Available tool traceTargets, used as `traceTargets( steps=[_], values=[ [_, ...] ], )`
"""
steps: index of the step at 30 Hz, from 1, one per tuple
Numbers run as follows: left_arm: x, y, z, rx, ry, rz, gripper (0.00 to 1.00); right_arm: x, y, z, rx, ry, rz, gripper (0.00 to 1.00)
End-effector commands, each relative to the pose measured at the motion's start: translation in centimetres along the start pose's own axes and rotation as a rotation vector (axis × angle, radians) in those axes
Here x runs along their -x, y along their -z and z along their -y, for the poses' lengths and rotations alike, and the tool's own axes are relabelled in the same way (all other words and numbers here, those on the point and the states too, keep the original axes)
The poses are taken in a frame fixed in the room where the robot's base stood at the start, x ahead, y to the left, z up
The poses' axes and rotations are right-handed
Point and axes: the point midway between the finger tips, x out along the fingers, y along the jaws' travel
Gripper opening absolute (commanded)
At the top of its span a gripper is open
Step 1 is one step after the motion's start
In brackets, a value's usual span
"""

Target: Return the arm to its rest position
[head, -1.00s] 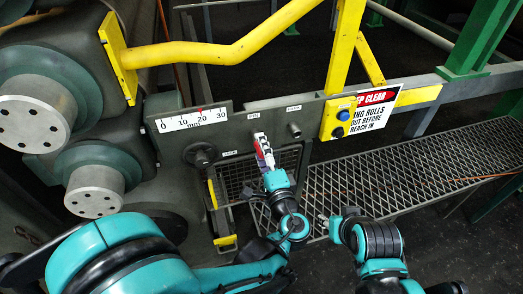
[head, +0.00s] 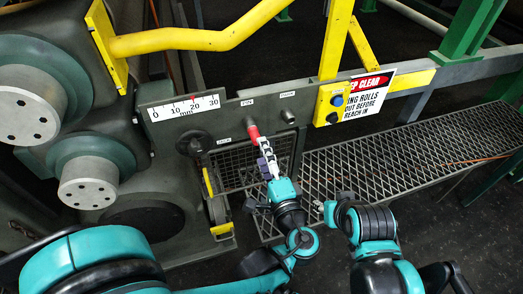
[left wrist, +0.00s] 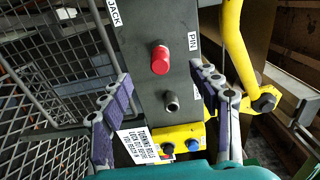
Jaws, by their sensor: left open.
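My left arm reaches in from the bottom of the head view. Its gripper (head: 263,150) is open, with pale and purple fingers, just in front of a red pin (head: 253,132) on the grey panel (head: 225,112). In the left wrist view the open fingers (left wrist: 165,85) stand apart on either side, with nothing between their tips. The red pin (left wrist: 160,59) sticks out of the panel beyond them, beside a bare metal stub (left wrist: 171,103). My right arm (head: 362,225) stands at the lower right of the head view; its jaws are too unclear to read.
Large rollers (head: 88,182) stand at the left. A yellow rail (head: 200,40) crosses above the panel. A yellow button box (head: 332,103) and a warning sign (head: 368,97) are to the right. A mesh walkway (head: 415,160) lies beyond my arms.

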Motion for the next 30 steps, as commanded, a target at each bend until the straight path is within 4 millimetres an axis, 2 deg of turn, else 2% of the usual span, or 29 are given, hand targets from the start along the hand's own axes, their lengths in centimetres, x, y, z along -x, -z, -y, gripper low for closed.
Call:
traceTargets(
  steps=[17,20,23,24,27,30],
  values=[
    [-0.1,-0.4,-0.1,0.004,-0.013,0.008,0.62,0.0,0.0,0.0,0.000,0.000,0.000,0.40],
    [-1.4,-2.5,-1.0,0.033,-0.090,0.047,0.62,0.0,0.0,0.0,0.000,0.000,0.000,0.40],
    [-3.2,-6.5,-2.9,0.112,-0.245,0.123,0.62,0.0,0.0,0.0,0.000,0.000,0.000,0.40],
    [-3.7,-8.5,-3.9,0.161,-0.320,0.159,0.62,0.0,0.0,0.0,0.000,0.000,0.000,0.40],
    [-3.7,-13.0,-6.1,0.313,-0.502,0.249,0.62,0.0,0.0,0.0,0.000,0.000,0.000,0.40],
    [-2.5,-16.4,-7.8,0.491,-0.651,0.326,0.62,0.0,0.0,0.0,0.000,0.000,0.000,0.40]
  ],
)
